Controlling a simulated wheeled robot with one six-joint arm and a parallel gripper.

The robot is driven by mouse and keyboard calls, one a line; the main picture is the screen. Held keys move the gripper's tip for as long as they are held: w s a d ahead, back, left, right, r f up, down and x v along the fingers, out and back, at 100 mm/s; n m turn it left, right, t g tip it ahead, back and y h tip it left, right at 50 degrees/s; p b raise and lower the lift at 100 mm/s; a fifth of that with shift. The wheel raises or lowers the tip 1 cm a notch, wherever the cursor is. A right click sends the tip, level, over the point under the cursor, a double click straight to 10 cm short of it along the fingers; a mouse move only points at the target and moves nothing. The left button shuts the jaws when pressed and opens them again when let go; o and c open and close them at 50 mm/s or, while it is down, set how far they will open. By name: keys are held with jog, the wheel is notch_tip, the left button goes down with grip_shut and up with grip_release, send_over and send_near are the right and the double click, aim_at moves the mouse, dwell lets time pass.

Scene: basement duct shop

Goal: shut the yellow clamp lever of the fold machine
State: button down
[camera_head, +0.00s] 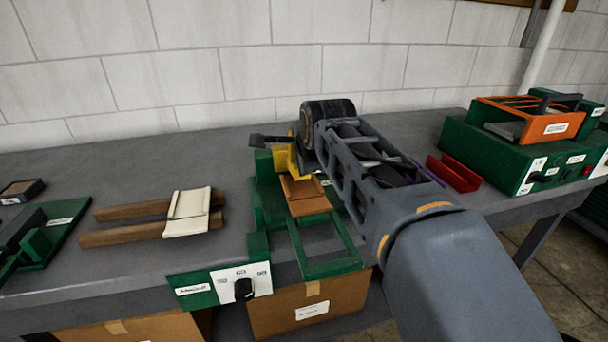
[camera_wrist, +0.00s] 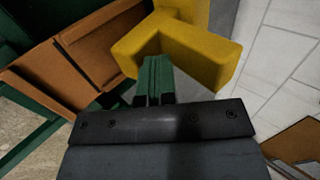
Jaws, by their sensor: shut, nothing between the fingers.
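The fold machine (camera_head: 262,215) is a green frame on the bench, with a white dial plate and black knob at its front left. Its yellow clamp lever (camera_head: 283,161) stands at the back of the frame, partly hidden by my arm. In the wrist view the yellow lever (camera_wrist: 180,50) is a thick bent block at top centre. An orange-brown sheet (camera_head: 305,195) lies in the machine and also shows in the wrist view (camera_wrist: 75,65). My gripper (camera_wrist: 154,72) is shut and empty, its fingertips close by the yellow block; contact cannot be told. In the head view its fingers are hidden.
Wooden bars with a cream piece (camera_head: 187,212) lie left of the machine. A red channel (camera_head: 453,174) and a green machine with an orange top (camera_head: 530,118) stand to the right. A white block wall (camera_head: 220,60) closes the back. Cardboard boxes (camera_head: 300,308) sit below.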

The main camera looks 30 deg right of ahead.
jog(key=shift+s+f+t+b, duration=0.3)
jog(key=shift+f+t+b, duration=0.3)
jog(key=shift+f+b, duration=0.6)
jog(key=shift+b, duration=0.45)
jog(key=shift+s+f+b, duration=0.15)
jog(key=shift+f+b, duration=0.15)
jog(key=shift+b, duration=0.1)
jog(key=shift+a+r, duration=0.1)
jog(key=shift+r, duration=0.05)
